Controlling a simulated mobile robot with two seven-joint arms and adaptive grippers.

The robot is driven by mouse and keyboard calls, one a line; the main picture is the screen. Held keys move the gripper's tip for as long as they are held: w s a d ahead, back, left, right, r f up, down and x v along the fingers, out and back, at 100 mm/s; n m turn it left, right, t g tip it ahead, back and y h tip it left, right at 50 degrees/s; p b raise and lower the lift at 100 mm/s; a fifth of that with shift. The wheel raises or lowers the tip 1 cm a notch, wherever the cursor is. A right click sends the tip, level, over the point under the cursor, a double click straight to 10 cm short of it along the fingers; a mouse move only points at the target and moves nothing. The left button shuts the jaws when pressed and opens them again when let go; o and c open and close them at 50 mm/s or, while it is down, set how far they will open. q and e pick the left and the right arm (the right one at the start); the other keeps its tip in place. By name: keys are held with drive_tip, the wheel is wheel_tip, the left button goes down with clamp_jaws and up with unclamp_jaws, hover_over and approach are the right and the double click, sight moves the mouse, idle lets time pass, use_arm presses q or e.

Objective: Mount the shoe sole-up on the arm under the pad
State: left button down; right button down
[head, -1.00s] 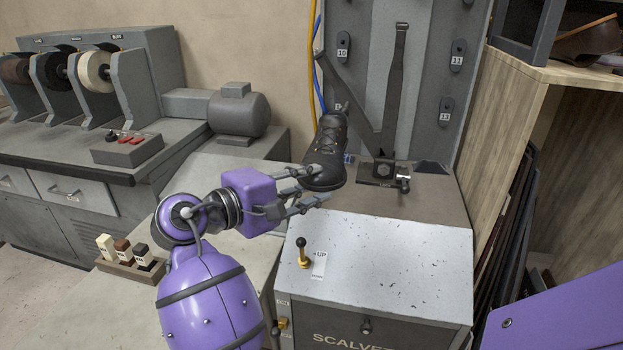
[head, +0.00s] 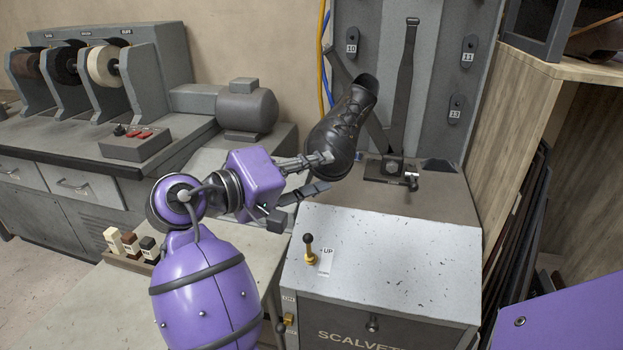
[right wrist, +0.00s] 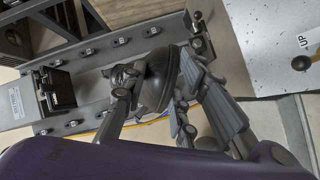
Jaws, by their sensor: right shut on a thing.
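A black lace-up shoe (head: 343,122) is held in the air in front of the machine's grey column. It is tilted, opening at the upper right and toe low, laces toward the head camera; its sole is mostly hidden. My right gripper (head: 322,172) is shut on its toe end. In the right wrist view the dark shoe (right wrist: 160,78) sits between the fingers. Behind it, a dark upright arm (head: 403,90) and a slanting bar rise from a small clamp base (head: 392,167) on the machine. I cannot tell which part is the pad. My left gripper is out of view.
A bench cabinet (head: 380,260) with a lever (head: 309,250) marked UP stands in front of the column. A motor (head: 246,105) and brush wheels are at the left. A wooden shelf (head: 540,90) is at the right.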

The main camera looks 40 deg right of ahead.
drive_tip(key=shift+m+b, duration=0.5)
drive_tip(key=shift+m, duration=0.6)
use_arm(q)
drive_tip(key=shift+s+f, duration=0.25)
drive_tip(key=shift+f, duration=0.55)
use_arm(e)
drive_tip(key=shift+r, duration=0.15)
